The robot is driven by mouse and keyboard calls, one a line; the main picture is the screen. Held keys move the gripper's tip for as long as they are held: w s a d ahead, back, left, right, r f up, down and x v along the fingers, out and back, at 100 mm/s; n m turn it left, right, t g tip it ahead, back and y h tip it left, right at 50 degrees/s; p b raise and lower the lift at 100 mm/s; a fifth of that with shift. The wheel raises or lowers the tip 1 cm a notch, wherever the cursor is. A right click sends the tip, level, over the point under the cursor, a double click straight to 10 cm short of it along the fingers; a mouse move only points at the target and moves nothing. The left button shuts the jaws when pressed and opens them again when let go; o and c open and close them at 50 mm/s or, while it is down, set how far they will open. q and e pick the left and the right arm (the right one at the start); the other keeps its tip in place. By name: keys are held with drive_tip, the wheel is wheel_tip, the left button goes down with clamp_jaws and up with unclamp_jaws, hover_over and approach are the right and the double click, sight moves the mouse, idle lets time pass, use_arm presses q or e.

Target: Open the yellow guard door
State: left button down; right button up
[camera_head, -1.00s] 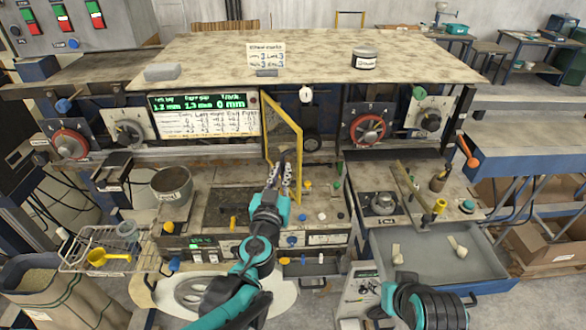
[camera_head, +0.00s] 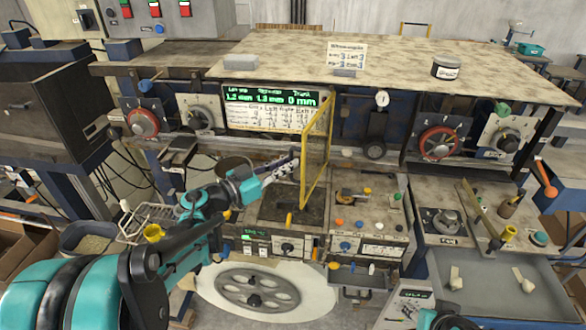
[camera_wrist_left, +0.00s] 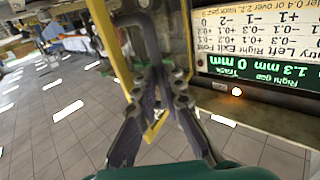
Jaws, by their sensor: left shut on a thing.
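The yellow guard door (camera_head: 304,165) stands out from the machine beside the green-lit display, its free edge toward me and angled slightly left. My left gripper (camera_head: 289,169) reaches in from the left and is at this free edge. In the left wrist view, the gripper's fingers (camera_wrist_left: 160,88) are shut on the door's dark handle, close to the yellow frame (camera_wrist_left: 108,42). The fingers cover much of the handle. My right gripper is not in view; only a piece of my right arm shows at the bottom edge.
The display panel (camera_head: 268,108) is left of the door's hinge side. A grey pot (camera_head: 235,168) stands behind my left arm. A worktop with small coloured knobs (camera_head: 340,222) lies right of the door. A large spoked wheel (camera_head: 256,291) is below.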

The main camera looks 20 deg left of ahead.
use_arm(q)
drive_tip(key=shift+w+a+r, duration=0.1)
drive_tip(key=shift+w+a, duration=0.1)
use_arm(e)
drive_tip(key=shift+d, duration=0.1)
use_arm(q)
drive_tip(key=c, duration=1.6)
unclamp_jaws()
drive_tip(key=shift+w, duration=0.15)
drive_tip(key=v, duration=1.1)
drive_tip(key=shift+a+f, duration=0.2)
drive_tip(key=shift+f, duration=0.05)
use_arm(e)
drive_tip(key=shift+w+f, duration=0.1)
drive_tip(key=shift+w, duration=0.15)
